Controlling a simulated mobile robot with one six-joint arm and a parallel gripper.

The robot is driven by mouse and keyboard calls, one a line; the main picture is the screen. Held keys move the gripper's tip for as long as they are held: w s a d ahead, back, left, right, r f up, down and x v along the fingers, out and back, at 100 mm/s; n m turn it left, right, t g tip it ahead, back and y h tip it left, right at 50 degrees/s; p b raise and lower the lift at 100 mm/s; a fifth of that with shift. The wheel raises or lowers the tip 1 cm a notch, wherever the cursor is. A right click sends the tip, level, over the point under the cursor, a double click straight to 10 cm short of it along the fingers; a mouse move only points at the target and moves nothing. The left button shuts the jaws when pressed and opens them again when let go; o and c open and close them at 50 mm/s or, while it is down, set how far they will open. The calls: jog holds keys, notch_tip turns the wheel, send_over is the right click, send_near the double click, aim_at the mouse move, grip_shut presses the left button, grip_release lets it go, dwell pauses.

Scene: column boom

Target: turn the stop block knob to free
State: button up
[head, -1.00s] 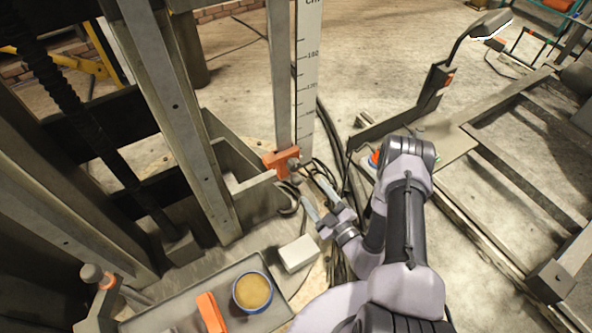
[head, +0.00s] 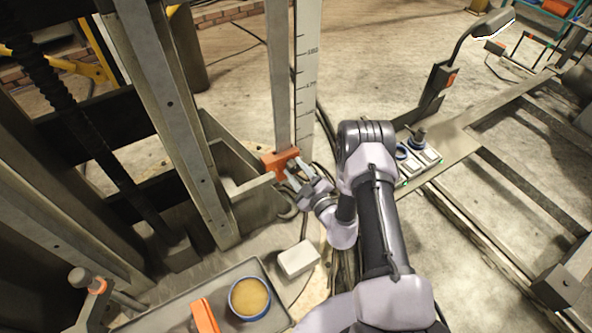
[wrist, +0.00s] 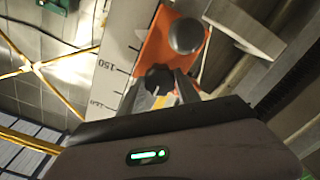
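The orange stop block (head: 276,163) sits low on the upright post beside the scale in the head view. In the wrist view the stop block (wrist: 152,48) shows close up, with a round grey part and a black lobed knob (wrist: 158,77) on its face. My gripper (wrist: 160,88) has its two fingers apart, one on each side of the knob; I cannot tell whether they touch it. In the head view my gripper (head: 292,171) is right at the block, and its fingertips and the knob are hard to make out there. A pale line shows at the knob's lower side.
The scale (head: 308,80) stands right behind the block. A grey tray (head: 240,272) with a round tin (head: 250,298) and an orange item (head: 205,316) lies at lower left.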

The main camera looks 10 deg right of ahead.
grip_shut()
jog(key=n, duration=0.5)
jog(key=shift+n, duration=0.4)
jog(key=n, duration=0.5)
jog(key=shift+f, duration=0.1)
jog(key=shift+n, duration=2.5)
jog(key=o, duration=0.8)
grip_release()
